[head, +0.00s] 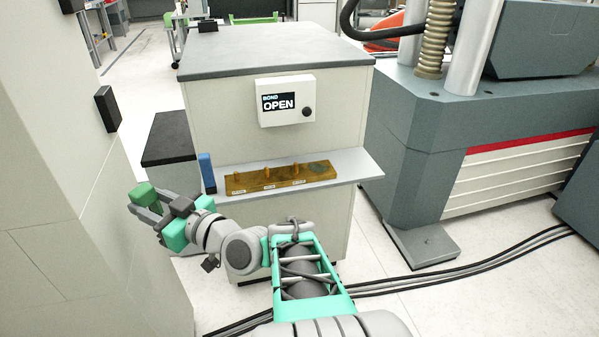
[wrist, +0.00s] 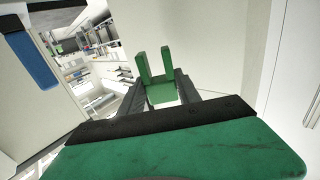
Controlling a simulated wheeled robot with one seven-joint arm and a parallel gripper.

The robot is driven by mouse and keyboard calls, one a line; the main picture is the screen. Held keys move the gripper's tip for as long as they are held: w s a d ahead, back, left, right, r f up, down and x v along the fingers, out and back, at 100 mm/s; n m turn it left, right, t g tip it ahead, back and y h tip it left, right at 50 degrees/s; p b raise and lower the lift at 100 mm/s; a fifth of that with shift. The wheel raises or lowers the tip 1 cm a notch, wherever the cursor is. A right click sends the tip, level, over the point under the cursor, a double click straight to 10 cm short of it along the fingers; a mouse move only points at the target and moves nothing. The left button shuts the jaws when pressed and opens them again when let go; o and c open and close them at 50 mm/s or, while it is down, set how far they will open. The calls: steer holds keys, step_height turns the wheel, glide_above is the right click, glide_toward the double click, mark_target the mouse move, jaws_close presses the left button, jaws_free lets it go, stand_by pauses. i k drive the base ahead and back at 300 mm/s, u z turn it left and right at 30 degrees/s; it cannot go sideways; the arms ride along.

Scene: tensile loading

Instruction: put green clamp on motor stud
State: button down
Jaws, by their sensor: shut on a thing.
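The green clamp (head: 143,194) is held at the tip of my gripper (head: 148,208), out to the left of the shelf. In the wrist view the green clamp (wrist: 160,92) sits between the fingers (wrist: 160,98), with two upright prongs pointing away from me. My gripper is shut on it. A yellow-brown board (head: 245,182) with several short upright studs (head: 267,173) lies on the shelf, to the right of my gripper and apart from it. Its small white labels are too small to read, so I cannot tell which stud is the motor stud.
The shelf (head: 352,166) juts from a pale cabinet (head: 330,95) whose display (head: 284,101) reads "OPEN". A blue upright block (head: 207,172) stands at the shelf's left end. A pale wall (head: 60,190) is close on the left. A large grey machine (head: 480,125) stands right.

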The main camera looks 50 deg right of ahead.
mark_target(296, 171)
steer(key=z, duration=1.85)
steer(key=k, duration=0.5)
steer(key=u, duration=1.3)
steer(key=i, duration=0.5)
